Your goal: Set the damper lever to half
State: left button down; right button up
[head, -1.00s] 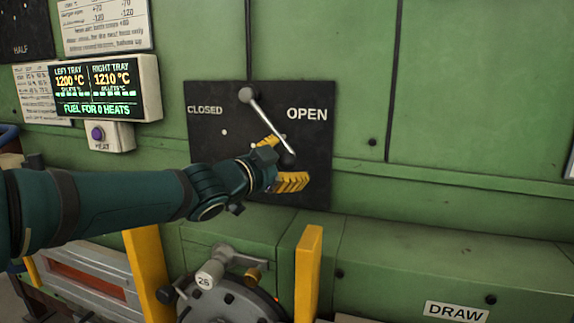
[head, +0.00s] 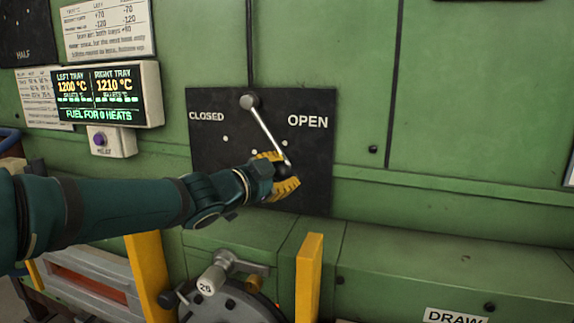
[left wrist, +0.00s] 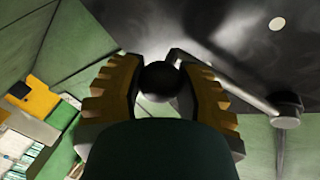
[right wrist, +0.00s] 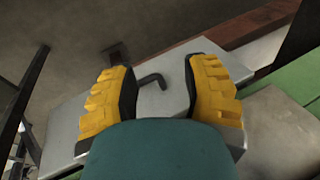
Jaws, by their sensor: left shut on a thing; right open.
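The damper lever (head: 268,128) is a thin silver rod on a black plate (head: 210,165) marked CLOSED at the left and OPEN at the right. It hangs from a round pivot at the top and slants down to the right. My left gripper (head: 281,178) is shut on the lever's dark ball knob. In the left wrist view the knob (left wrist: 160,82) sits between the yellow fingers, with the rod (left wrist: 235,92) running to the pivot at the right. My right gripper (right wrist: 164,88) is open and empty in the right wrist view.
A display box (head: 107,93) with a purple button below it is at the left. A handwheel (head: 228,300) and two yellow posts (head: 309,275) stand below the plate.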

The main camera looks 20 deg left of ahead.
pick_arm(q)
jog(key=shift+w+a+f+m+g+y+p, duration=0.1)
jog(key=shift+a+f+m+g+y+p, duration=0.3)
jog(key=shift+a+m+p, duration=0.9)
jog(key=shift+a+f+m+g+y+p, duration=0.3)
jog(key=shift+a+f+m+p, duration=0.4)
jog(key=shift+a, duration=1.05)
jog(key=shift+w+a+f+m+g+y+p, duration=0.1)
jog(key=shift+a+f+m+g+y+p, duration=0.25)
jog(key=shift+a+m+p, duration=0.75)
jog(key=shift+a+n, duration=0.3)
jog(key=shift+a, duration=0.1)
jog(key=c, duration=0.5)
grip_release()
jog(key=v, duration=1.2)
jog(key=shift+s, duration=0.1)
